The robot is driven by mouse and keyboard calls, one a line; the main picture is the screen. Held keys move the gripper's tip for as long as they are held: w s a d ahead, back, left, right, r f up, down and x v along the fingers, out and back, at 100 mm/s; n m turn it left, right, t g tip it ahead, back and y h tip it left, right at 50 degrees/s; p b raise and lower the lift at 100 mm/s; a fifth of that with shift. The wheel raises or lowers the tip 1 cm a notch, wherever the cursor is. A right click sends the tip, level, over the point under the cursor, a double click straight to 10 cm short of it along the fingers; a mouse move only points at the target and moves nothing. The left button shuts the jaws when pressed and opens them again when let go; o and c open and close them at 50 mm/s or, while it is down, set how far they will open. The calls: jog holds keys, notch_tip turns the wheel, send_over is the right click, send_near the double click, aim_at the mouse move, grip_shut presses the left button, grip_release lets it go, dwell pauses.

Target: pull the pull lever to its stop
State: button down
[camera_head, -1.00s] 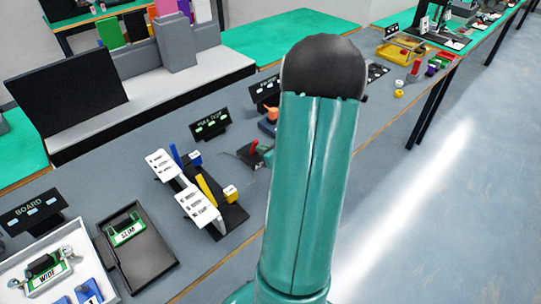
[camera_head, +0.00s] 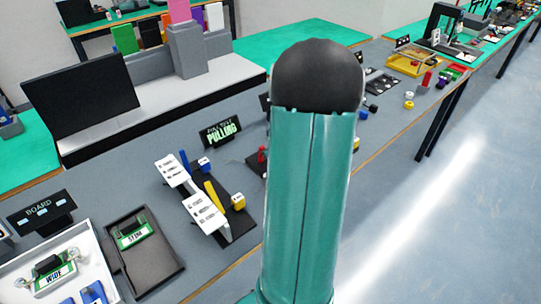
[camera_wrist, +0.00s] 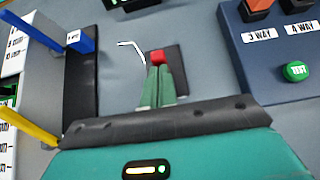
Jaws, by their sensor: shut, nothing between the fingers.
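A red knob (camera_wrist: 157,57), apparently the pull lever's handle, stands on a dark base plate (camera_wrist: 180,70) in the wrist view. My gripper (camera_wrist: 158,80) has its two green fingers closed together, with the tips right at the red knob; I cannot tell whether they touch it. In the head view the red knob (camera_head: 262,155) shows just left of my arm, and my gripper is hidden behind that arm.
Left of the lever, a black-based fixture (camera_head: 240,217) carries a blue post (camera_head: 184,160), a yellow post (camera_head: 213,194) and white labelled plates. A dark blue box (camera_wrist: 270,70) with a green button (camera_wrist: 296,71) stands at the right in the wrist view. A black tray (camera_head: 150,262) lies front left.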

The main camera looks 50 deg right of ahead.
jog(key=shift+w+d+r+g, duration=0.1)
jog(key=shift+w+r+g, duration=0.25)
jog(key=shift+w+g, duration=0.35)
jog(key=shift+w+d+r, duration=0.15)
jog(key=shift+w, duration=0.3)
jog(key=shift+r, duration=0.15)
jog(key=shift+r, duration=0.65)
jog(key=shift+s, duration=0.15)
